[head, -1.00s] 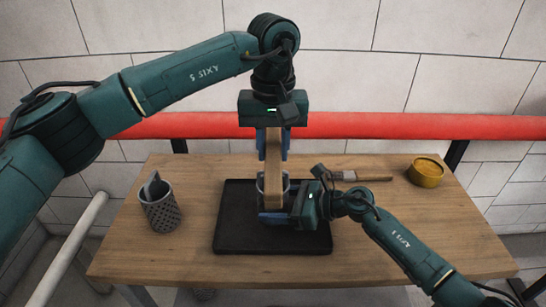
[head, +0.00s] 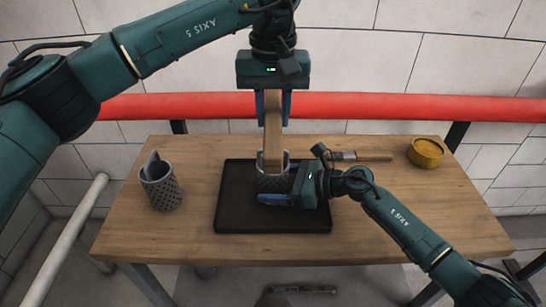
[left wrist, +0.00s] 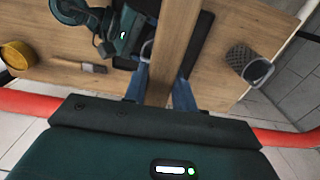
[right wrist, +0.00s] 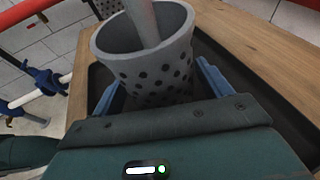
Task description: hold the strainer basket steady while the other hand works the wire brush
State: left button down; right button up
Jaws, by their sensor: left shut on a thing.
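The perforated grey strainer basket (head: 268,184) stands on the black tray (head: 235,212). My right gripper (head: 278,194) is shut around its sides; in the right wrist view the basket (right wrist: 160,75) sits upright between the two blue fingers. My left gripper (head: 272,112) is above it, shut on the long wooden wire brush (head: 273,140), which hangs about vertical over the basket. In the right wrist view a pale rod reaches into the basket's mouth. The bristles are hidden. The left wrist view also shows the brush (left wrist: 172,50) between the fingers.
A second perforated basket (head: 161,187) with something in it stands at the table's left. A flat paintbrush (head: 360,157) and a yellow tin (head: 425,153) are at the back right. A red pipe (head: 400,107) runs behind the table.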

jog(key=shift+o, duration=1.3)
jog(key=shift+d, duration=0.1)
